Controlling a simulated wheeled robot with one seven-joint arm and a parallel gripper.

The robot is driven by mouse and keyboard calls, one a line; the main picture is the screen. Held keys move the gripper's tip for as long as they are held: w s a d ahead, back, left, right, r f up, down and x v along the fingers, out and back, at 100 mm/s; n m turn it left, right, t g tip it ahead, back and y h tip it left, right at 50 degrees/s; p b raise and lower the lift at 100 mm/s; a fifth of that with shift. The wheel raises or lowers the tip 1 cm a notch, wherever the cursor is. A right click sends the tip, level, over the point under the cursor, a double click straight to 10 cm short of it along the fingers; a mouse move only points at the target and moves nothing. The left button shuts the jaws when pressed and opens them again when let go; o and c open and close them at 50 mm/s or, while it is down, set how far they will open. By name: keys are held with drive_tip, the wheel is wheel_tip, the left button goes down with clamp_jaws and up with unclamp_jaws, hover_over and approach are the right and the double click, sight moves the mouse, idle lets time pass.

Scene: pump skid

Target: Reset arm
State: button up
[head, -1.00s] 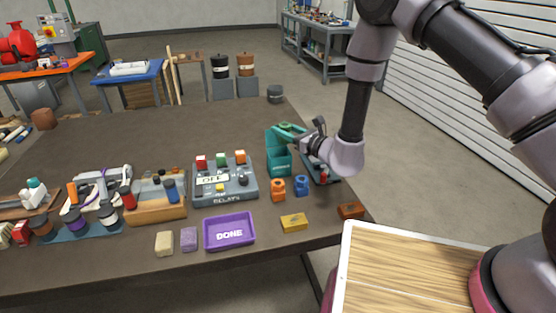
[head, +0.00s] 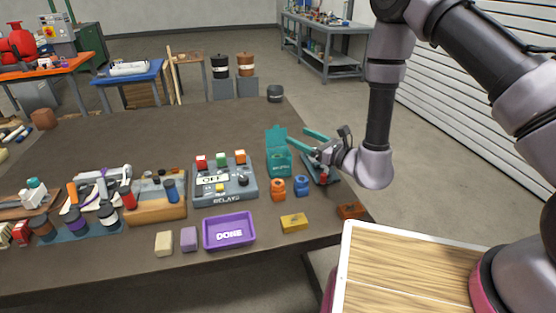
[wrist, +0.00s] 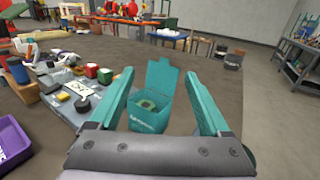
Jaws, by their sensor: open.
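My gripper (head: 312,142) is open, with its two teal fingers apart and nothing between them. It hangs above the right part of the dark table, just right of a teal box (head: 279,160) with a raised lid. In the wrist view the gripper (wrist: 170,105) spreads its fingers on either side of the teal box (wrist: 152,115), which stands beyond them. A green thing (wrist: 148,104) lies inside the box. My arm reaches in from the upper right of the head view.
A relay panel (head: 224,184) with coloured buttons stands left of the box. Orange (head: 278,190) and blue (head: 301,186) small parts, a yellow block (head: 294,223) and a purple DONE tray (head: 229,231) lie nearer the front edge. The table's back middle is clear.

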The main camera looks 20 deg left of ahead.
drive_tip(key=shift+v, duration=1.55)
wheel_tip(320, 180, up, 14)
drive_tip(key=s+n+g+y, duration=0.2)
drive_tip(key=n+g+y, duration=0.1)
drive_tip(key=n+g, duration=0.3)
drive_tip(key=s+d+r+n+g+h, duration=0.1)
drive_tip(key=s+d+r+n+g, duration=0.15)
drive_tip(key=r+n, duration=0.2)
drive_tip(key=s+d+r+n+g+h, duration=0.1)
drive_tip(key=s+d+r+n+g, duration=0.1)
drive_tip(key=s+r+n+g, duration=0.3)
drive_tip(key=s+d+r+n+t+h, duration=0.1)
drive_tip(key=d+r+t+h, duration=0.2)
drive_tip(key=d, duration=0.7)
drive_tip(key=s+d+r+n+t+h, duration=0.1)
drive_tip(key=s+d+r+t+h, duration=0.1)
drive_tip(key=d+r+t+h, duration=0.2)
drive_tip(key=s+d+r+n+t+h, duration=0.1)
drive_tip(key=d+r+t+h, duration=0.3)
drive_tip(key=d, duration=1.4)
drive_tip(key=n+t+h, duration=0.1)
drive_tip(key=h, duration=0.2)
drive_tip(key=shift+s+h, duration=0.15)
drive_tip(key=shift+h, duration=0.25)
